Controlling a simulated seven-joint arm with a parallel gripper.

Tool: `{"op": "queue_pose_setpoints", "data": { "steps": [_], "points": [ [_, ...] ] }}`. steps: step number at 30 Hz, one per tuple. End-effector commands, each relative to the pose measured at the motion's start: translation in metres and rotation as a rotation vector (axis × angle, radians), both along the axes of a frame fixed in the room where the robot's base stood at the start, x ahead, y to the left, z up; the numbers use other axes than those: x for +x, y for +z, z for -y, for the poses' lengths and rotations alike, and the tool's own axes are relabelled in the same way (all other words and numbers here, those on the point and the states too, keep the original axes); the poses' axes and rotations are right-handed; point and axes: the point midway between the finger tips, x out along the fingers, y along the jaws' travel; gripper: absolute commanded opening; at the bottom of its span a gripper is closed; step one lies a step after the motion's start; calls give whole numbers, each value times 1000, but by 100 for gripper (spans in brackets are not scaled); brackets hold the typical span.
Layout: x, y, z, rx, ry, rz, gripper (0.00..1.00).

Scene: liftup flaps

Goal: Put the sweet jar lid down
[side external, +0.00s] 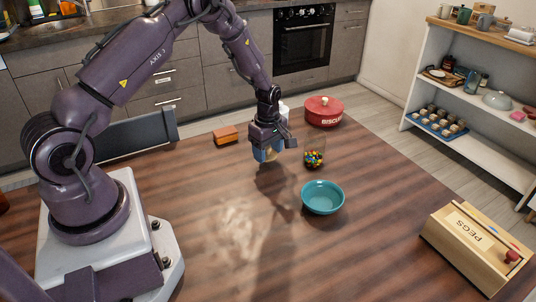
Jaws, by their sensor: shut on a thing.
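The sweet jar (315,158) is a clear glass jar with several bright-coloured sweets in its bottom. It stands on the wooden table without a lid on top. My gripper (268,153) is to the left of the jar, above the table, pointing down. It is shut on the sweet jar lid (270,153), a small tan piece mostly hidden between the bluish fingertips. A shadow lies on the table below, and the lid looks clear of the surface.
A teal bowl (322,197) stands in front of the jar. A red biscuit tin (323,111) is behind it. An orange-brown block (225,135) lies left of my gripper. A wooden pegs box (478,245) is at the right. The table's front middle is clear.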

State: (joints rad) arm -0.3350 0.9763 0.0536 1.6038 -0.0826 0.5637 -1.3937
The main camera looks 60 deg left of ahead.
Motion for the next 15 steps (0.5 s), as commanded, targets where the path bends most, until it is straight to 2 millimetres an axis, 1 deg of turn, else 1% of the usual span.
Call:
{"op": "queue_pose_setpoints", "data": {
  "steps": [1, 3, 15],
  "points": [
    [-1, -8, 0, -1, 0, -2, 35],
    [-1, -15, 1, -1, -1, -2, 35],
    [0, -19, 0, 0, 0, 1, 35]
  ]
}}
